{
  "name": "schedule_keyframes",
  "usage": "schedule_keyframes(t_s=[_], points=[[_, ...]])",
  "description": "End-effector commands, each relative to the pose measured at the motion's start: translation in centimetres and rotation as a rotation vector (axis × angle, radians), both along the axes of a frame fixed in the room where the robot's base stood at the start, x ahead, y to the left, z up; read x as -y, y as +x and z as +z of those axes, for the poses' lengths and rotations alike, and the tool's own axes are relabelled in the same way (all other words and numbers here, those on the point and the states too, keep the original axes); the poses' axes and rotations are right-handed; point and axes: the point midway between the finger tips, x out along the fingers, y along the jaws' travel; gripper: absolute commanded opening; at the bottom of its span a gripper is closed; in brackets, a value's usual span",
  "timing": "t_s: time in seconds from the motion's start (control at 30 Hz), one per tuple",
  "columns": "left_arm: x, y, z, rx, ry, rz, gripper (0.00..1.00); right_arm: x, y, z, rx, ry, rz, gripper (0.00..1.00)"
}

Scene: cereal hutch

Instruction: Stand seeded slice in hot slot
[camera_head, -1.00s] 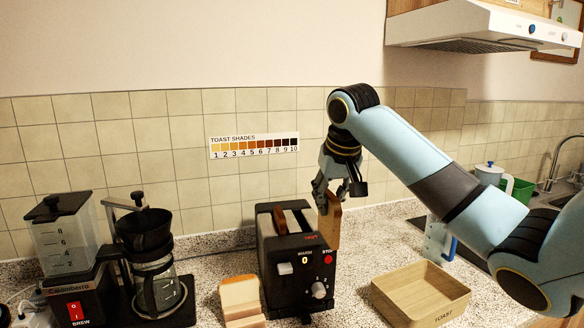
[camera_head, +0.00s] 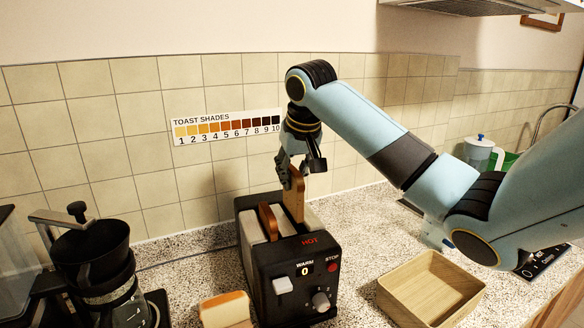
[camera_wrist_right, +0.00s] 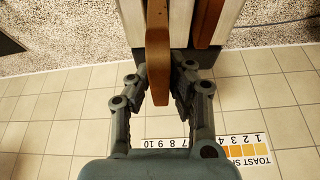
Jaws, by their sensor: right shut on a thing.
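The black toaster (camera_head: 300,262) stands on the counter with a red HOT label on the right of its front. My right gripper (camera_head: 291,178) is shut on a brown bread slice (camera_head: 295,200). It holds the slice upright over the toaster's right side, beside the HOT label. The slice's lower edge meets the toaster top in the picture; I cannot tell how far it is in the slot. In the right wrist view the held slice (camera_wrist_right: 158,52) is between the fingers. Another brown slice (camera_head: 268,222) stands in the left slot. My left gripper is not in view.
Pale bread (camera_head: 225,309) sits left of the toaster. An empty wooden box (camera_head: 432,292) stands to the right. A coffee maker (camera_head: 95,265) is at the left. A toast shade chart (camera_head: 228,127) hangs on the tiled wall behind.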

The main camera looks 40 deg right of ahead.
Motion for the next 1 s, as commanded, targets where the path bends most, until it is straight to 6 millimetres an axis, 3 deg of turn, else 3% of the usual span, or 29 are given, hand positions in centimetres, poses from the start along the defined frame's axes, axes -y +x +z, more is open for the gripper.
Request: schedule_keyframes(t_s=[0.3,1.0], points=[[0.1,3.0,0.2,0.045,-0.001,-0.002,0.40,-0.1,0.0,-2.2,-0.003,0.002,0.001,0.01],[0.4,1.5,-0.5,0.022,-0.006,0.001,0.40,0.0,0.0,-6.5,-0.001,0.002,0.000,0.01]])
